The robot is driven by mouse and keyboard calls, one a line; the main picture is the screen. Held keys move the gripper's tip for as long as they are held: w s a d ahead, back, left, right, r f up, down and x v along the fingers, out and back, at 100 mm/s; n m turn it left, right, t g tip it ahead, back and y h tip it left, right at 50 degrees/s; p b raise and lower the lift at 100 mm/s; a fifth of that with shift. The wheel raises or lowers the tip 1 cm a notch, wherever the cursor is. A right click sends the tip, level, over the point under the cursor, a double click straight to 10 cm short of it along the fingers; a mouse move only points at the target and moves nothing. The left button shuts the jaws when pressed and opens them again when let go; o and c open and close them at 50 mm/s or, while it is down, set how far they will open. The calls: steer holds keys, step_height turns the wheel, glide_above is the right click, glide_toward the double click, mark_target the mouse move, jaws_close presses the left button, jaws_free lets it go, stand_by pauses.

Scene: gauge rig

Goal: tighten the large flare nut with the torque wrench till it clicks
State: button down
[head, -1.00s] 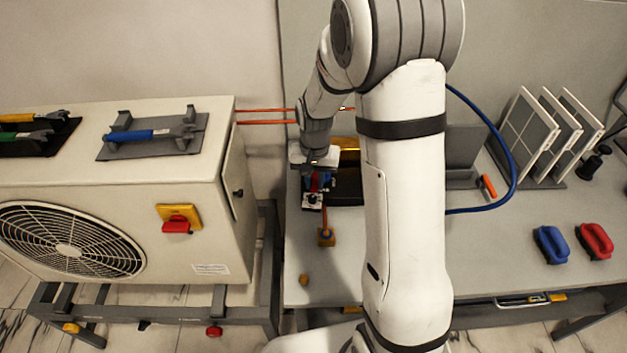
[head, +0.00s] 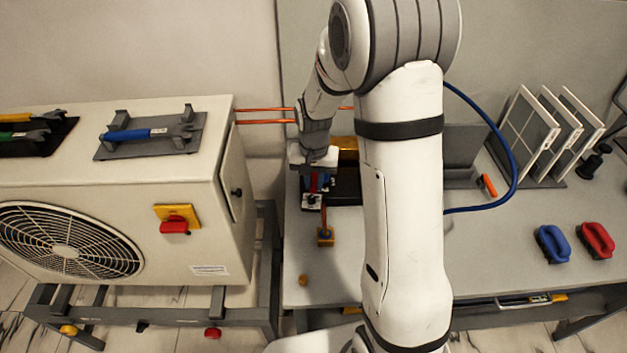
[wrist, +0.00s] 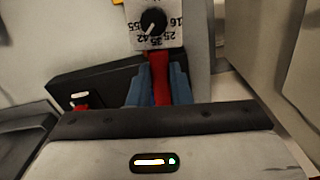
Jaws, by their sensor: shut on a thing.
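My gripper (head: 313,186) is over the left end of the bench, its blue fingers shut on a red bar-like part (wrist: 160,78). The red part points at a white plate with a black knob and printed numbers (wrist: 153,24), also in the head view (head: 312,201). I cannot tell whether they are joined. A blue-handled wrench (head: 138,134) lies in a grey cradle on the white outdoor unit, away from my gripper. Two copper pipes (head: 263,111) run from the unit's right side to behind my arm. I cannot make out the large flare nut.
Green- and yellow-handled tools (head: 22,134) lie at the unit's far left. A black box (wrist: 95,85) is beside my fingers. Blue and red brushes (head: 552,245) and white-framed panels (head: 525,120) are to the right. The bench front is mostly clear.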

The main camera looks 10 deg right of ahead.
steer(key=shift+w, duration=0.1)
steer(key=shift+w+d, duration=0.2)
steer(key=shift+w, duration=0.3)
steer(key=shift+w+d, duration=0.2)
steer(key=shift+w, duration=0.3)
steer(key=shift+w+d, duration=0.15)
steer(key=shift+w, duration=0.35)
steer(key=shift+w+d, duration=0.15)
steer(key=shift+w, duration=0.35)
stand_by(1.1)
steer(key=c, duration=1.9)
jaws_free()
jaws_close()
